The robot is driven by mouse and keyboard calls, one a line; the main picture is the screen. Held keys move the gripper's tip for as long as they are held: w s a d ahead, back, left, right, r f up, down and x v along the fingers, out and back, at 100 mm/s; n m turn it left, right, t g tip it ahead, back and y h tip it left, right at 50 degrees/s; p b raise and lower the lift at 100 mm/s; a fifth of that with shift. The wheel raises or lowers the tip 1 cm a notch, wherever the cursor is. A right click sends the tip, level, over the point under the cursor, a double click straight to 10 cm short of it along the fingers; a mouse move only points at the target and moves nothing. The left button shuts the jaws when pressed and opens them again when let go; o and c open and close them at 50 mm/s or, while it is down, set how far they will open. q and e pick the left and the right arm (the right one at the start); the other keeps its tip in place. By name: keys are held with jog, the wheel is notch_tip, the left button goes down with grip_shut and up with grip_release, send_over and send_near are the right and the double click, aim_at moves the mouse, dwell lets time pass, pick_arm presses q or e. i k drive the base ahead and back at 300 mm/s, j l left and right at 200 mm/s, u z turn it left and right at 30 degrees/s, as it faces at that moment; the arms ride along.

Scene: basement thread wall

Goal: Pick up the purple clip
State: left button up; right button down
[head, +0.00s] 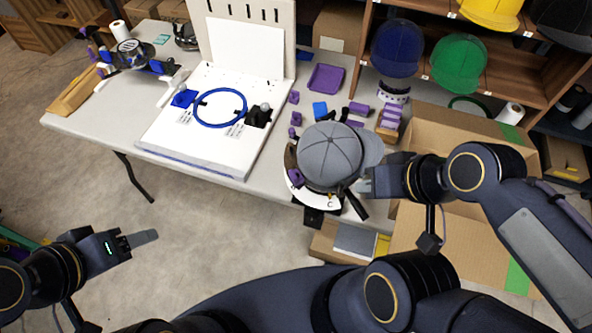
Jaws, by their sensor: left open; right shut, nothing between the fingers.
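Several small purple pieces that look like clips lie on the table: one (294,97) right of the white board, one (296,118) below it, one (292,133) nearer the cap, and one (296,177) at the left edge of the cap's stand. I cannot tell which one is the task's clip. My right gripper (365,186) is shut and empty, beside the grey cap's right side, apart from these pieces. My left gripper (146,237) is open and empty over the floor, well away from the table.
The grey cap (331,155) sits on a round stand at the table's front right. A white board (205,145) with a blue hoop (219,108) takes up the middle. A purple tray (326,78) lies behind. An open cardboard box (455,140) stands right of the table.

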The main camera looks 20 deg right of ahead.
aim_at(296, 120)
jog(key=i+j+z, duration=0.15)
jog(key=i+j, duration=0.15)
jog(key=i+j+z, duration=0.35)
jog(key=i+j, duration=0.15)
jog(key=j, duration=0.25)
jog(key=i+j+z, duration=0.2)
jog(key=j, duration=0.2)
jog(key=i+l, duration=0.2)
